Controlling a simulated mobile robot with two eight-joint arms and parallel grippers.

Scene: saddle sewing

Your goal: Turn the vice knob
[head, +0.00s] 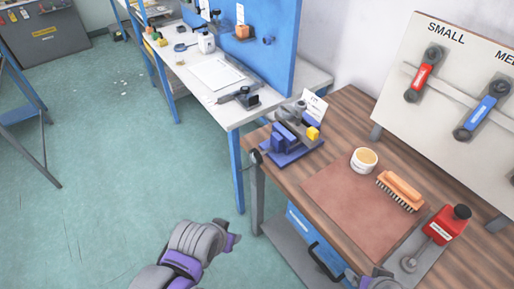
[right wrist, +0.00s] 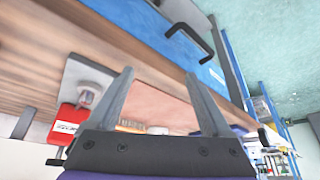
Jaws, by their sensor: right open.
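The blue-purple vice (head: 287,143) stands at the far left corner of the wooden bench in the head view. Its dark round knob (head: 255,157) shows at the left side, by the bench edge. In the right wrist view the knob appears as a dark disc (right wrist: 263,137) at the lower right, beyond my fingers. My right gripper (right wrist: 162,88) is open, with nothing between its fingers, and apart from the vice. Part of my right arm shows at the bottom edge of the head view. My left arm shows at bottom centre; I see no fingers on it.
On the wooden bench (head: 340,104) lie a brown leather sheet (head: 345,205), a round tub (head: 364,160), a brush (head: 401,188) and a red bottle (head: 446,224). A tool board (head: 440,120) stands behind. A blue drawer (head: 305,238) with a black handle is below. Floor left of the bench is clear.

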